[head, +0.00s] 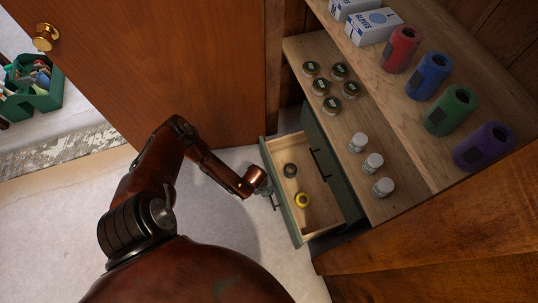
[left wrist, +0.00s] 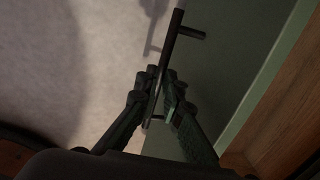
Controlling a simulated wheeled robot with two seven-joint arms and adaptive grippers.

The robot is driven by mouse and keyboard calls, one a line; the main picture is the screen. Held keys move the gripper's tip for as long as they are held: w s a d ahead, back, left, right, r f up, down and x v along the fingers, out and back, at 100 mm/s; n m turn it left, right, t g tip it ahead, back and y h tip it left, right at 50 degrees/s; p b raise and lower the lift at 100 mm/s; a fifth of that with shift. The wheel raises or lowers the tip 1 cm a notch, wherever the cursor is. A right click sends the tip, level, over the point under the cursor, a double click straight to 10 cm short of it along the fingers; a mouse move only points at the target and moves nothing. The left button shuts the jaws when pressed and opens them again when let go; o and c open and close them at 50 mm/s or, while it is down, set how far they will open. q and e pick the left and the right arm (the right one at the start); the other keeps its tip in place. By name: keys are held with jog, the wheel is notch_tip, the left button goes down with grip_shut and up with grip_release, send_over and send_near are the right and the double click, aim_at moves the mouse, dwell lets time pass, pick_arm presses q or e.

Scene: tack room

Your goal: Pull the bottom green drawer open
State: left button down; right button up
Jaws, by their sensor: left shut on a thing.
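The bottom green drawer (head: 272,171) is pulled well out from under the shelf in the head view, showing its pale wooden inside. My left gripper (head: 266,189) is at the drawer's outer front. In the left wrist view my left gripper (left wrist: 158,85) is shut around the dark bar handle (left wrist: 173,38), with the green drawer front (left wrist: 235,55) to the right. Part of the handle is hidden between the fingers. My right gripper is in neither view.
Above the open drawer is a shut green drawer (head: 327,172). The wooden shelf (head: 380,207) holds several jars and white bottles. A higher shelf holds coloured cylinders and glove boxes (head: 373,25). A wooden door (head: 190,70) stands behind my arm. The floor (head: 50,225) at left is clear.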

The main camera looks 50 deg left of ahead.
pick_arm(q)
jog(key=c, duration=2)
grip_release()
jog(key=shift+c, duration=0.2)
notch_tip(320, 180, up, 12)
jog(key=s, duration=0.2)
jog(key=shift+s+a, duration=0.15)
jog(key=shift+a, duration=0.2)
jog(key=shift+f, duration=0.15)
